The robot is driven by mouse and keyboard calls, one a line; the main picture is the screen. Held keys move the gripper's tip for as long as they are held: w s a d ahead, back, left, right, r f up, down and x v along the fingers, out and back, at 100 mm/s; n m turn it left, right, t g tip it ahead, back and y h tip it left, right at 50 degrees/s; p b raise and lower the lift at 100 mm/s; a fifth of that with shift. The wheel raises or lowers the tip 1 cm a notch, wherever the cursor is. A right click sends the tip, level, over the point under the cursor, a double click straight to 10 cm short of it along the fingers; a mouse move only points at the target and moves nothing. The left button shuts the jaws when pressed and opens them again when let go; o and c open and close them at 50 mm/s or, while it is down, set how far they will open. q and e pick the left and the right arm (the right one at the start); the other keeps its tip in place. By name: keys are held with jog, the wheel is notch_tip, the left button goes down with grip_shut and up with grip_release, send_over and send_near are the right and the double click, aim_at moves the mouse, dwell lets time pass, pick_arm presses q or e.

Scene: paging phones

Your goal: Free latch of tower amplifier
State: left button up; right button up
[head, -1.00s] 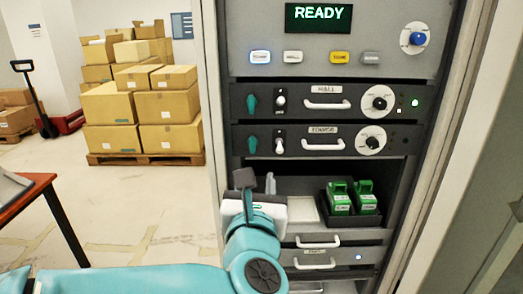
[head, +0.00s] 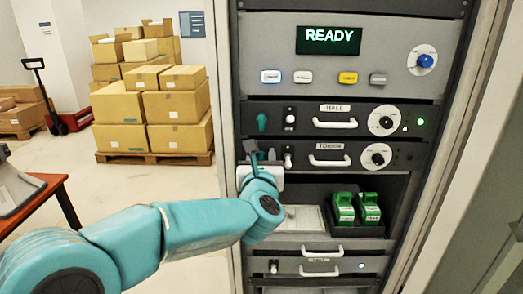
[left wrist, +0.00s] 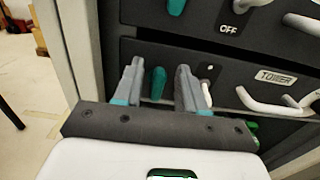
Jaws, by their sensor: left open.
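The tower amplifier (head: 400,156) is the lower of two dark rack units, with a label reading TOWER (left wrist: 273,77), a pale handle and a dial. Its teal latch (left wrist: 157,84) stands upright at the panel's left end in the left wrist view; my gripper hides it in the head view. My left gripper (head: 261,152) is open at that end of the unit. In the left wrist view, its fingers (left wrist: 158,72) stand on either side of the latch, with gaps visible. I cannot tell how deep they reach. My right gripper is not in view.
A white-tipped switch (left wrist: 207,92) is close beside the right finger. The hall amplifier (head: 350,118), with its own teal latch (head: 262,122), is directly above. Green handsets (head: 343,209) stand on the shelf below. The rack's left post (head: 225,100) is near my gripper.

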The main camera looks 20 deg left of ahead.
pick_arm(q)
jog(key=shift+w+a+f, duration=0.1)
jog(key=shift+w+a, duration=0.1)
jog(key=shift+w, duration=0.15)
jog(key=shift+d, duration=0.15)
jog(key=shift+s, duration=0.1)
grip_shut()
